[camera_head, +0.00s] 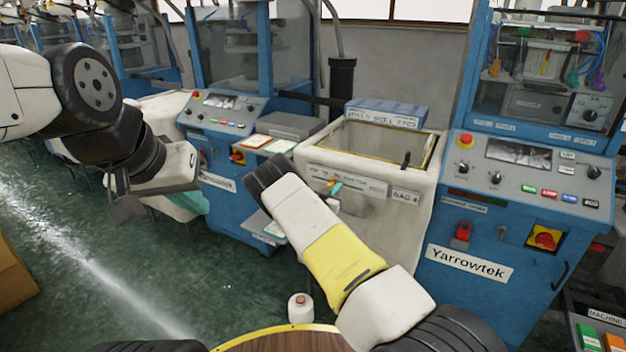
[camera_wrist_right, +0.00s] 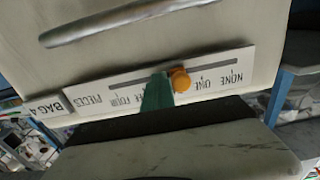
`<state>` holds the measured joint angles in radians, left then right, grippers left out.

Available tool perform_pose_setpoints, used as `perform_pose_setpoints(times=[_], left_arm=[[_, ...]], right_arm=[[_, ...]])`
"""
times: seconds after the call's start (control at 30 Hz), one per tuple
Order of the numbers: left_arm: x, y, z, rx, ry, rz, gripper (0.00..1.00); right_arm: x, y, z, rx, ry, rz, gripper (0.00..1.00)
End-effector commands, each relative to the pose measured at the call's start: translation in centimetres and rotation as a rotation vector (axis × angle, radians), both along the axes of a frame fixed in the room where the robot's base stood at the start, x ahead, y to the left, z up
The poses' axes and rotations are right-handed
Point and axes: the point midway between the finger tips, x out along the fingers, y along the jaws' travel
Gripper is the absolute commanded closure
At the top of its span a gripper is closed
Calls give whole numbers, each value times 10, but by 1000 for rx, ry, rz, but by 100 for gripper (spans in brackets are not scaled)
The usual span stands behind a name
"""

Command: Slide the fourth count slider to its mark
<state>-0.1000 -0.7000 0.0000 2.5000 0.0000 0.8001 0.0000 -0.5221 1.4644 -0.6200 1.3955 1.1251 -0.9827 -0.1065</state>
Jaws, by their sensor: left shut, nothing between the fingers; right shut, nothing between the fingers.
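The label strip (camera_wrist_right: 220,85) on the pale bin front reads upside down in the right wrist view, with "NONE", "ONE", "FOUR" and "PIECES". A dark slot (camera_wrist_right: 215,67) runs along it. An orange knob (camera_wrist_right: 181,81) sits on the slot, touching or very near a teal pointed piece (camera_wrist_right: 157,95). The knob also shows in the head view (camera_head: 330,184). What looks like my right gripper (camera_wrist_right: 175,140) fills the bottom of the wrist view, close below the strip; its fingertips are not distinct. My left gripper (camera_head: 124,206) is shut and empty at the left, far from the slider.
A small white pot (camera_head: 300,307) stands low in front.

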Motion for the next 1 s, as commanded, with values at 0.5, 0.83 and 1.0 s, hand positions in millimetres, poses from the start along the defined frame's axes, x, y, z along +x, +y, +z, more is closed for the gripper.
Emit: perform_pose_setpoints(times=[0.5, 0.83, 1.0], left_arm=[[0, 0, 0, 0, 0, 0, 100], [0, 0, 0, 0, 0, 0, 100], [0, 0, 0, 0, 0, 0, 100]], right_arm=[[13, 20, 0, 2, 0, 1, 100], [17, 25, 0, 1, -1, 0, 100], [13, 20, 0, 0, 1, -1, 100]])
